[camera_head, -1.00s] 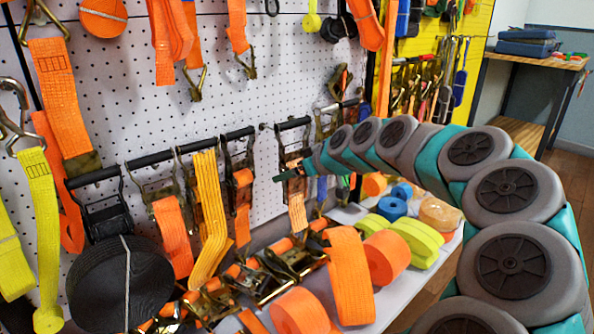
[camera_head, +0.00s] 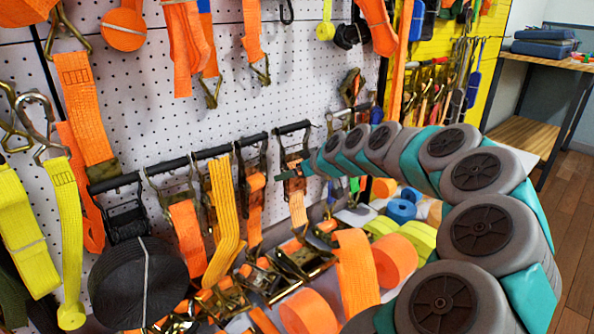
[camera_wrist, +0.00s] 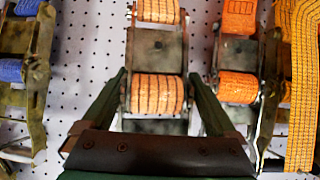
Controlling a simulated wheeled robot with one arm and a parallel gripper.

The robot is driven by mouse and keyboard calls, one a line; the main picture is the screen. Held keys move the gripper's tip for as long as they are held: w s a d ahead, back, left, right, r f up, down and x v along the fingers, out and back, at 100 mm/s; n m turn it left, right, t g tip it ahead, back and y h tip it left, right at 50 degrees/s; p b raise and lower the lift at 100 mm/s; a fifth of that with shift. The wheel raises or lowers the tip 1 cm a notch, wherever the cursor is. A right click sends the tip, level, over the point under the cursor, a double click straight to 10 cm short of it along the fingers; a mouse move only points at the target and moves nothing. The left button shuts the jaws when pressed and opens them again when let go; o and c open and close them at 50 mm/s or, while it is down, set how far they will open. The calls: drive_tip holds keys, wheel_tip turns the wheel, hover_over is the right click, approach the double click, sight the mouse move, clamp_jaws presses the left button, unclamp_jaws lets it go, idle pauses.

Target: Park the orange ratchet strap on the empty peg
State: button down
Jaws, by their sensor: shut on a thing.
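My gripper (camera_head: 292,173) is at the pegboard wall, at the right end of a row of ratchets. It is shut on an orange ratchet strap (camera_head: 298,208) with a metal ratchet body and a black handle. In the wrist view, the fingers of my gripper (camera_wrist: 159,76) lie on either side of the ratchet frame, and two orange webbing rolls (camera_wrist: 158,95) show on it. The ratchet looks roughly upright. I cannot tell whether it touches the wall. I cannot pick out an empty peg in either view.
In the wrist view, a blue-strap ratchet (camera_wrist: 10,70) is at left and an orange-strap ratchet (camera_wrist: 238,85) is close at right. Below the wall, a shelf carries orange rolls (camera_head: 308,312), yellow rolls (camera_head: 417,238) and several ratchets. Other straps crowd the upper wall.

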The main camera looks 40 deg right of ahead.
drive_tip(key=shift+w+r+x, duration=0.1)
drive_tip(key=shift+r+x, duration=0.05)
drive_tip(key=shift+x, duration=0.7)
drive_tip(key=shift+w+r+x, duration=0.1)
drive_tip(key=shift+r+x, duration=0.05)
drive_tip(key=shift+x, duration=0.75)
drive_tip(key=shift+b, duration=0.3)
unclamp_jaws()
drive_tip(key=shift+f, duration=0.1)
